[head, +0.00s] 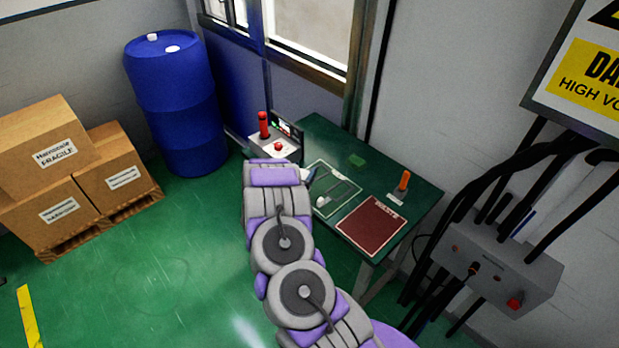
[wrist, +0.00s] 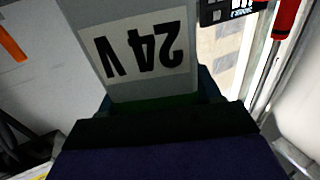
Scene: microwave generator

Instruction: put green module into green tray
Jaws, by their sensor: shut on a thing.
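My gripper (wrist: 157,102) is shut on the green module (wrist: 135,50), a grey block with a white "24 V" label that appears upside down in the wrist view. A strip of green shows at its end between my fingers. In the head view my arm hides most of my gripper and the module, near the left side of the table. The green tray (head: 352,181), a flat green panel with a pale outline, lies on the table just right of my arm. I cannot tell the height of the module over the table.
A dark red tray (head: 372,226) lies at the table's front right, with an orange-handled module (head: 402,186) behind it. A grey box with a red lever (head: 265,127) stands at the table's left. A small green patch (head: 357,160) shows toward the back. Cables and a wall box (head: 495,265) are at right.

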